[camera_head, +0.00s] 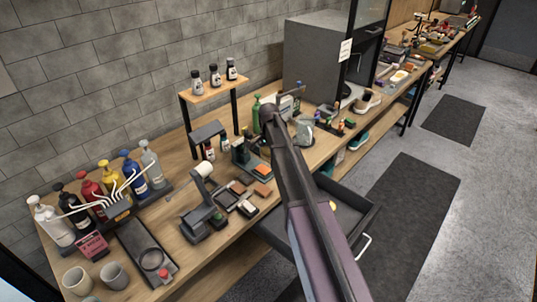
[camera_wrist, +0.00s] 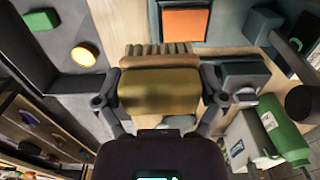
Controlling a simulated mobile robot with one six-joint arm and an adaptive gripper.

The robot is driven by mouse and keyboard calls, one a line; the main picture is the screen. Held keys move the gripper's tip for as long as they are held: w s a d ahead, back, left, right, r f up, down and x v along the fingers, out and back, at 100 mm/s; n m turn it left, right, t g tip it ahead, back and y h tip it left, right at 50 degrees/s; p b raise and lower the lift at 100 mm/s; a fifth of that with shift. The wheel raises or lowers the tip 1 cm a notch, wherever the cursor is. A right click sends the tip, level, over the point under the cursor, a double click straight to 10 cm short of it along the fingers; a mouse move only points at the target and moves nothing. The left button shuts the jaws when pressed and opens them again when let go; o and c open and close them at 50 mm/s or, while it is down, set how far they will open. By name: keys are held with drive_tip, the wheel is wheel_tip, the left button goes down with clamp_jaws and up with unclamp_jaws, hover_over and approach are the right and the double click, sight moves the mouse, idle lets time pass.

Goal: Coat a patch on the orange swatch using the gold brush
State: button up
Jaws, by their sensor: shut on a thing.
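In the wrist view my gripper (camera_wrist: 160,95) is shut on the gold brush (camera_wrist: 158,88), with a finger on each side of its gold block. The brush's tan bristles (camera_wrist: 160,50) point toward the top of the picture. The orange swatch (camera_wrist: 185,25) lies in a grey frame beyond the bristles, up and slightly right. The brush and swatch look apart in this view; the height between them is hard to judge. In the head view an orange patch, likely the swatch (camera_head: 262,170), shows on the bench left of my arm. My arm hides the gripper and brush there.
A grey block (camera_wrist: 238,72) and a green bottle (camera_wrist: 283,130) stand right of the brush in the wrist view. An open drawer (camera_head: 345,207) juts from the bench. Pump bottles (camera_head: 105,185) stand at the left, and a grey cabinet (camera_head: 315,60) behind.

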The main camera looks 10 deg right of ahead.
drive_tip(key=b, duration=0.5)
hover_over(263, 169)
drive_tip(key=s+d, duration=0.2)
drive_tip(key=s, duration=0.1)
drive_tip(key=shift+w+f, duration=0.1)
drive_tip(key=shift+f, duration=2.65)
drive_tip(key=shift+f+b, duration=1)
drive_tip(key=shift+b, duration=0.1)
drive_tip(key=shift+w+a+r, duration=0.1)
drive_tip(key=shift+w+a, duration=0.45)
drive_tip(key=shift+w, duration=0.15)
drive_tip(key=shift+w+a+r, duration=0.1)
drive_tip(key=shift+w+a, duration=0.4)
drive_tip(key=shift+w, duration=0.2)
drive_tip(key=shift+f, duration=0.1)
drive_tip(key=shift+w+a+f, duration=0.1)
drive_tip(key=shift+w+a, duration=0.4)
drive_tip(key=shift+w, duration=0.2)
drive_tip(key=shift+w+a, duration=0.45)
drive_tip(key=shift+w, duration=0.2)
